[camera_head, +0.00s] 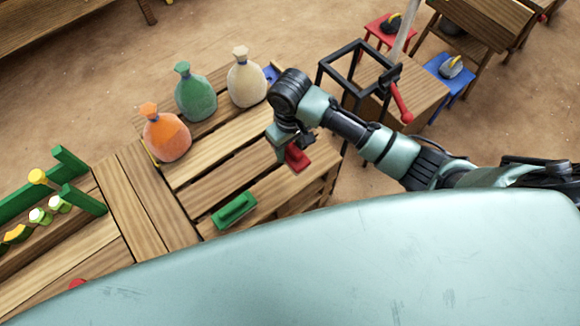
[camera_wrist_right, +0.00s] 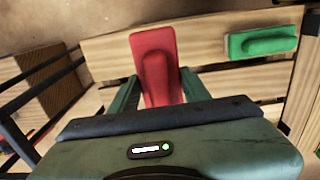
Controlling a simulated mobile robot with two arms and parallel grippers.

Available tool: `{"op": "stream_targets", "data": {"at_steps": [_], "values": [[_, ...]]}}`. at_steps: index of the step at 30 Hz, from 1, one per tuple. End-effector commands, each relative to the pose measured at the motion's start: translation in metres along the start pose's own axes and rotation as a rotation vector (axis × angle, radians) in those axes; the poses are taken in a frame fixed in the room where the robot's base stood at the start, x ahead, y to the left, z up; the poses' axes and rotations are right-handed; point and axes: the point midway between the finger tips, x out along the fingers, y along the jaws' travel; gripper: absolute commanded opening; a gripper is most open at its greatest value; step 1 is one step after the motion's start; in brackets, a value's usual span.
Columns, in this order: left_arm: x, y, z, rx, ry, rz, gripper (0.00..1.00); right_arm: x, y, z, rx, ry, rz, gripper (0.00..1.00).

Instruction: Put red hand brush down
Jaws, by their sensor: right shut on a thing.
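The red hand brush (camera_head: 297,158) is at the right end of the slatted wooden table (camera_head: 222,186), partly hidden by my right gripper (camera_head: 291,148) in the head view. In the right wrist view, the red brush (camera_wrist_right: 156,62) lies between the two fingers of my right gripper (camera_wrist_right: 158,92), which is shut on it. The brush is over or on the table slats; I cannot tell whether it touches them. My left gripper is not in view.
A green hand brush (camera_head: 234,211) lies on the table, left of the red one. Orange (camera_head: 166,137), green (camera_head: 195,96) and cream (camera_head: 246,80) sacks stand at the back. A black frame (camera_head: 345,66) stands right of the table. Bare slats lie between the sacks and green brush.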

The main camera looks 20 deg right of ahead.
Motion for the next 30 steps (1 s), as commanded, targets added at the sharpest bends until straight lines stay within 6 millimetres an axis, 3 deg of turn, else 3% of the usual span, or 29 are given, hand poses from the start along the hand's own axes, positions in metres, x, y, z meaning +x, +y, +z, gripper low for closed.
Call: {"op": "stream_targets", "data": {"at_steps": [1,6,13,18,22,30], "values": [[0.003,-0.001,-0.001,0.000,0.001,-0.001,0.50,0.016,-0.001,0.001,0.000,-0.005,-0.001,0.09],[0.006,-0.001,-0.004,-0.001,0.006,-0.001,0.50,0.053,0.000,0.001,0.001,-0.003,0.000,0.09],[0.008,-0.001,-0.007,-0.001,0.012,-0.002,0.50,0.074,-0.001,0.000,0.000,-0.001,-0.001,0.09],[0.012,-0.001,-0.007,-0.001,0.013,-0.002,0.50,0.101,-0.001,0.000,0.001,-0.002,0.000,0.09],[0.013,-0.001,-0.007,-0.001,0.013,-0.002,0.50,0.112,0.000,0.000,0.000,0.000,0.000,0.09],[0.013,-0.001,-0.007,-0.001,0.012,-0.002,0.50,0.112,-0.001,0.000,0.000,0.002,0.000,0.09]]}}
